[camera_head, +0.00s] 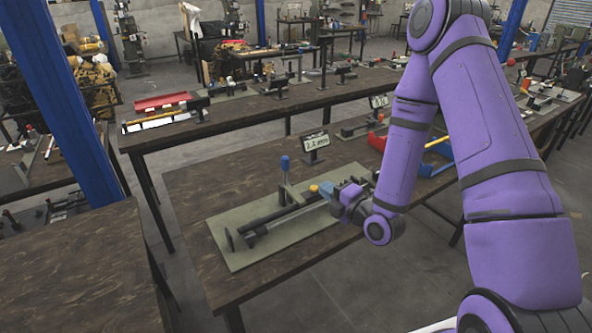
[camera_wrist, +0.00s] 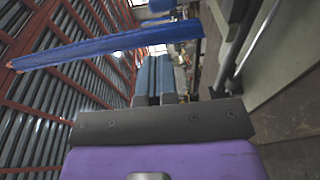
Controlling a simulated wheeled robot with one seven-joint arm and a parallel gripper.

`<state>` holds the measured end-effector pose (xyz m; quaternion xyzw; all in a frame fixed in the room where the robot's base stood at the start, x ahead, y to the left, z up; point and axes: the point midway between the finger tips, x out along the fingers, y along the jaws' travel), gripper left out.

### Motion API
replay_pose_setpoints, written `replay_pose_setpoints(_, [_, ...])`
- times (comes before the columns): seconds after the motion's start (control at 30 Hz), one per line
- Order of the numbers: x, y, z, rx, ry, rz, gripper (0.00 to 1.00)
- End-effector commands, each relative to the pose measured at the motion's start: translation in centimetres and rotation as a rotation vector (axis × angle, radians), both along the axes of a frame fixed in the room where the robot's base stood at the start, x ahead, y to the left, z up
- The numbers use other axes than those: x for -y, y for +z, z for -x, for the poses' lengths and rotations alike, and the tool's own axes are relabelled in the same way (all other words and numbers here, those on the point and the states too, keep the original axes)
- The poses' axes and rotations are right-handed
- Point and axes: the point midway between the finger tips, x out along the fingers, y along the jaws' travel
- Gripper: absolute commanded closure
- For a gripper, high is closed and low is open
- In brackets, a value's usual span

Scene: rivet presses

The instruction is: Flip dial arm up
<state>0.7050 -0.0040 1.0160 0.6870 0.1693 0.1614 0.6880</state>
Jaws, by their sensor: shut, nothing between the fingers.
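A rivet press sits on a grey-green base plate (camera_head: 225,240) on the dark table. A long dark bar (camera_head: 285,215) lies along it, with an upright stem with a blue knob (camera_head: 285,162) and a small yellow knob (camera_head: 314,188). I cannot tell for certain which part is the dial arm. My gripper (camera_head: 328,188) is shut and empty at the right end of the press, close to the yellow knob; whether it touches is unclear. In the wrist view its blue fingers (camera_wrist: 155,60) are together, with the plate (camera_wrist: 280,50) and a dark rod (camera_wrist: 238,45) at the right.
A small sign (camera_head: 315,146) stands behind the press. A red and blue bin (camera_head: 430,160) is at the right, partly behind my arm. A blue post (camera_head: 75,100) rises at the left. The table (camera_head: 195,190) is bare left of the plate.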

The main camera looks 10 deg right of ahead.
Motion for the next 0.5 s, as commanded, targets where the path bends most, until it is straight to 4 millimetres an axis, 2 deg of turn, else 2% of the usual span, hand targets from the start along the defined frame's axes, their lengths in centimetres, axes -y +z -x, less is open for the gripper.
replay_pose_setpoints(0.17, [-0.6, 0.0, -1.1, 0.002, 0.002, 0.000, 1.00])
replay_pose_setpoints(0.5, [-3.3, 0.0, -6.4, 0.003, 0.000, -0.001, 1.00])
